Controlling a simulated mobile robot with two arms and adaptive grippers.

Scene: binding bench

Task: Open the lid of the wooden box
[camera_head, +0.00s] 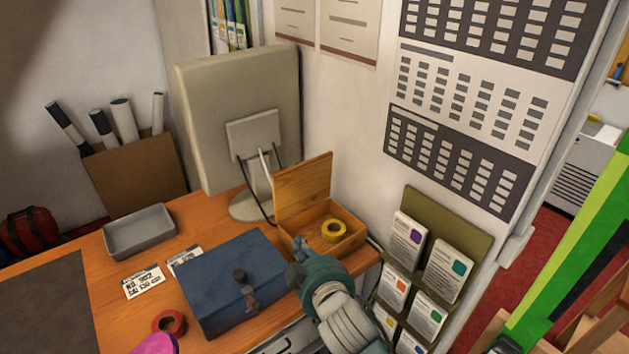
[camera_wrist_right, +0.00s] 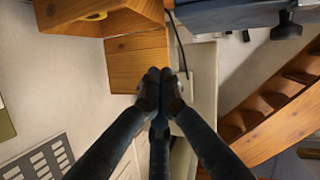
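The wooden box (camera_head: 352,243) stands at the desk's right end, against the wall. Its lid (camera_head: 303,188) is raised upright at the back. A yellow tape roll (camera_head: 333,230) lies inside the open box. In the right wrist view the box (camera_wrist_right: 130,22) is at the top left, with the lid (camera_wrist_right: 137,68) below it. My right gripper (camera_head: 300,246) is just in front of the box and hides part of its front. In the wrist view its fingertips (camera_wrist_right: 161,76) are together with nothing visible between them.
A blue case (camera_head: 225,280) lies left of my right gripper. A monitor (camera_head: 225,100) stands behind, close to the lid. A grey tray (camera_head: 139,232), paper labels (camera_head: 143,282) and a red tape roll (camera_head: 169,323) are further left. A card rack (camera_head: 440,260) hangs at right.

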